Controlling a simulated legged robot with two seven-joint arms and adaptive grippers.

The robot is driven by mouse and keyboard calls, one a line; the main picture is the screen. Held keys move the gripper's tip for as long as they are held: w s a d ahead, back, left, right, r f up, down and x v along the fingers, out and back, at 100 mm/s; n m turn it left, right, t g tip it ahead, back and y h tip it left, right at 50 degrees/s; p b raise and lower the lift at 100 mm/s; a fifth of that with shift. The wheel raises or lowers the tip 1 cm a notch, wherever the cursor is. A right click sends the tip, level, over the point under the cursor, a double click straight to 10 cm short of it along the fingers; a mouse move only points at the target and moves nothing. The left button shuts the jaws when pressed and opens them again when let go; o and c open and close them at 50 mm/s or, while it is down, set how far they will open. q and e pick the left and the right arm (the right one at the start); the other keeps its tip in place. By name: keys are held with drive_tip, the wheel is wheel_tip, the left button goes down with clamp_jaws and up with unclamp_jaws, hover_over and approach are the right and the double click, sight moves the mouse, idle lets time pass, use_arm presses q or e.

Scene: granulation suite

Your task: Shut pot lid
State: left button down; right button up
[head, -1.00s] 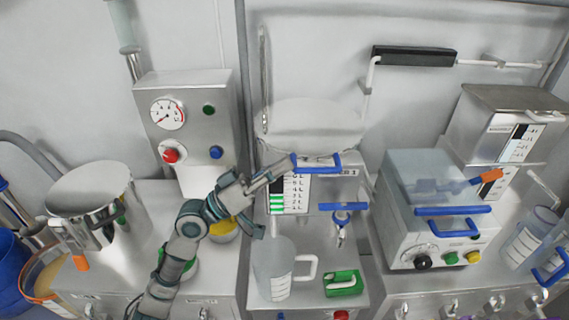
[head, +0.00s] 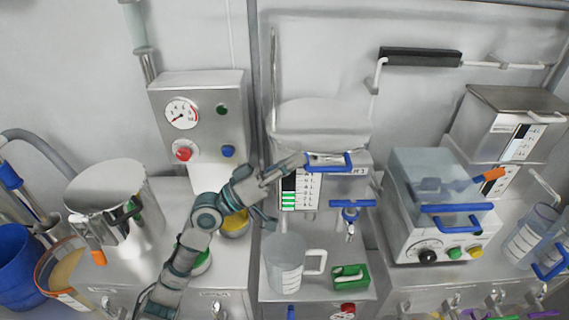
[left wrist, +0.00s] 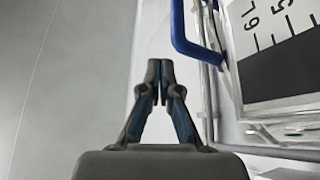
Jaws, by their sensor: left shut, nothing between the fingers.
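The steel pot (head: 340,190) stands at the middle, with a level gauge (head: 299,190) and a blue handle (head: 329,162) at its top front edge. A pale, rounded panel (head: 318,116), which looks like its raised lid, stands behind the opening against the wall. My left gripper (head: 299,161) is shut and empty at the pot's top left front, just left of the blue handle. In the left wrist view the closed fingertips (left wrist: 160,64) are beside the blue handle (left wrist: 183,32) and gauge (left wrist: 282,50). I cannot tell whether they touch the pot. My right gripper is out of view.
A clear jug (head: 284,268) and a green block (head: 349,277) stand below the pot's blue tap (head: 350,212). A control box (head: 200,125) is at left, beside a steel vessel (head: 105,190). A machine with blue handles (head: 435,210) stands at right.

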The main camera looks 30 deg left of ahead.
use_arm(q)
drive_tip(key=s+a+f+b, duration=0.2)
drive_tip(key=s+a+f, duration=0.1)
drive_tip(key=a, duration=0.5)
drive_tip(key=shift+s+a, duration=0.15)
drive_tip(key=shift+s, duration=0.6)
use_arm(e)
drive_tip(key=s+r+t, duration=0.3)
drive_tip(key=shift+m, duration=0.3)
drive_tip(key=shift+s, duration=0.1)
